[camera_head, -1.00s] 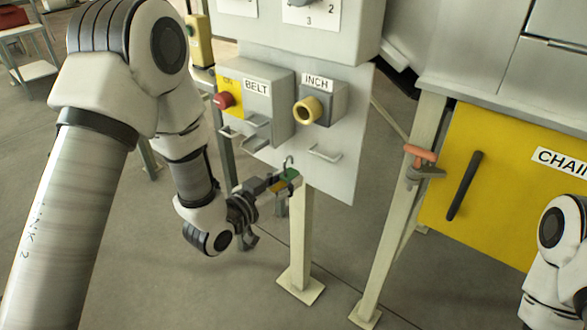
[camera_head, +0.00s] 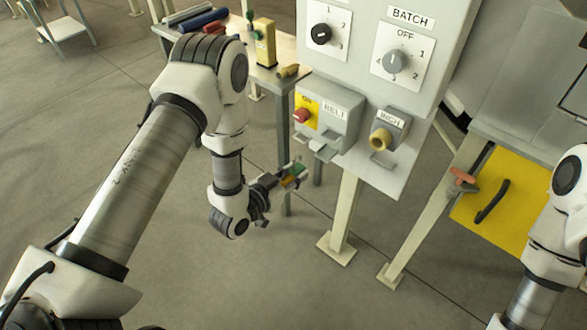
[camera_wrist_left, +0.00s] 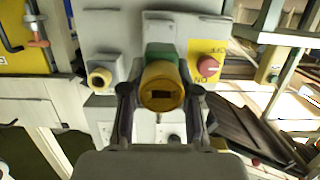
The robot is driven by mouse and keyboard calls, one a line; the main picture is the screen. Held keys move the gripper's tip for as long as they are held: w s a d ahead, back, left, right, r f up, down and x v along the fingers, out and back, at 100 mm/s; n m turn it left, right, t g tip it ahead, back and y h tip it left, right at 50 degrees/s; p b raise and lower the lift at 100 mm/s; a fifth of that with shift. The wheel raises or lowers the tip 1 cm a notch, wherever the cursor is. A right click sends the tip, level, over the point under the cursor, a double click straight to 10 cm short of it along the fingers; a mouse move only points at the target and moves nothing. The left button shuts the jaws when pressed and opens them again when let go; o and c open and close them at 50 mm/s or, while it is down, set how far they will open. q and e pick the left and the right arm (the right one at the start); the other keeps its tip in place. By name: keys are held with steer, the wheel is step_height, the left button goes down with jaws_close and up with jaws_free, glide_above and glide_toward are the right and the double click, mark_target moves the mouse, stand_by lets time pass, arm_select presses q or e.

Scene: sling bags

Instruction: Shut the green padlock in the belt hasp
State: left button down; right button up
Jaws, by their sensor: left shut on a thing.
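My left gripper (camera_head: 291,179) is shut on the green padlock (camera_head: 299,170), just below and left of the belt box (camera_head: 335,107). In the left wrist view the padlock's yellow end with a dark slot (camera_wrist_left: 161,93) faces the camera between both fingers, with its green body (camera_wrist_left: 160,52) behind. The shackle is too small to judge clearly in the head view. The belt hasp (camera_head: 322,149) appears as grey metal at the box's lower edge; the padlock looks apart from it. My right gripper is out of view; only its arm shows at the right.
The panel's post (camera_head: 345,215) stands close to my left gripper. A bench (camera_head: 285,75) with several items is behind. Open floor lies left.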

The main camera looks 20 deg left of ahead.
mark_target(304, 166)
arm_select(q)
steer(key=shift+w, duration=0.1)
steer(key=shift+w, duration=0.3)
steer(key=b+x, duration=0.1)
steer(key=x, duration=0.2)
steer(key=shift+d, duration=0.15)
steer(key=shift+b+x, duration=0.3)
steer(key=shift+x, duration=0.5)
steer(key=shift+w+r, duration=0.15)
steer(key=shift+r, duration=0.1)
steer(key=shift+r+b+x, duration=0.25)
steer(key=shift+b+x, duration=0.1)
steer(key=shift+x, duration=0.8)
steer(key=shift+r+b+x, duration=0.25)
steer(key=shift+b+x, duration=0.15)
steer(key=shift+x, duration=0.8)
steer(key=shift+r+b+x, duration=0.25)
steer(key=shift+b+x, duration=0.1)
steer(key=shift+x, duration=0.8)
steer(key=shift+w, duration=0.2)
steer(key=shift+f, duration=0.2)
